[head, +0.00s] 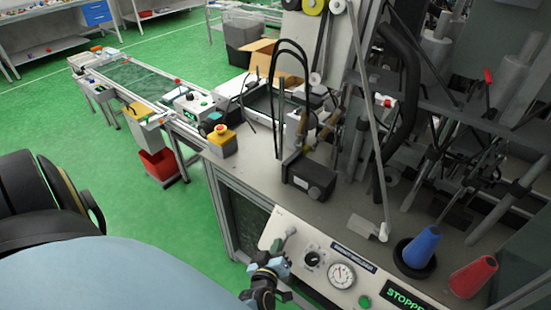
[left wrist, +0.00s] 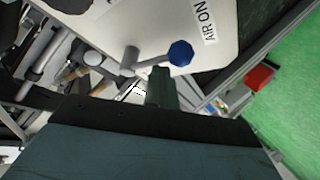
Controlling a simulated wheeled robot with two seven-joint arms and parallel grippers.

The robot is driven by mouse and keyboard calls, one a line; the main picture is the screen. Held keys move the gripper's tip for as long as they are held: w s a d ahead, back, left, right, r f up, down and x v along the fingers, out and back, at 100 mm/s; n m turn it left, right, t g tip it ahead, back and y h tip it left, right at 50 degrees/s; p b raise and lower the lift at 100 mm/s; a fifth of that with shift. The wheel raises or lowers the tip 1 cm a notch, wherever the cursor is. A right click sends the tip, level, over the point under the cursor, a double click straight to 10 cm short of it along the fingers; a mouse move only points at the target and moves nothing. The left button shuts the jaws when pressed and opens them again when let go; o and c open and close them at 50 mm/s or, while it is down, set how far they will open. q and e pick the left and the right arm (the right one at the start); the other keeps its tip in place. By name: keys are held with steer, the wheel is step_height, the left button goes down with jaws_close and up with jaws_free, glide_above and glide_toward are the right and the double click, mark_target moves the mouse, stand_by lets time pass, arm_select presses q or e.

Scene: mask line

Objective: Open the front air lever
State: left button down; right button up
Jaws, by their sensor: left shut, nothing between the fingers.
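The air lever (left wrist: 152,62) shows in the left wrist view as a metal arm on a round pivot with a blue knob (left wrist: 181,53) at its end. It sits on a pale panel beside an "AIR ON" label (left wrist: 208,22). My left gripper (left wrist: 160,84) is shut and empty, its fingertips just below the lever arm in the picture; I cannot tell whether they touch it. In the head view my left gripper (head: 266,276) is at the left end of the sloped control panel (head: 318,262). My right gripper is not in view.
The panel carries a black knob (head: 312,258), a round gauge (head: 341,274), a green button (head: 364,302) and a display (head: 405,295) reading "STOPPE". A blue cone (head: 422,246) and a red cone (head: 474,276) stand to the right. Green floor lies free at left.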

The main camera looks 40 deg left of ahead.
arm_select(q)
steer(key=shift+d+f, duration=0.15)
steer(key=shift+d, duration=0.2)
stand_by(0.3)
steer(key=s+d+r+p, duration=0.1)
steer(key=s+r+p, duration=0.1)
steer(key=s+r, duration=0.4)
steer(key=shift+s+r, duration=0.2)
steer(key=shift+s, duration=0.4)
stand_by(0.3)
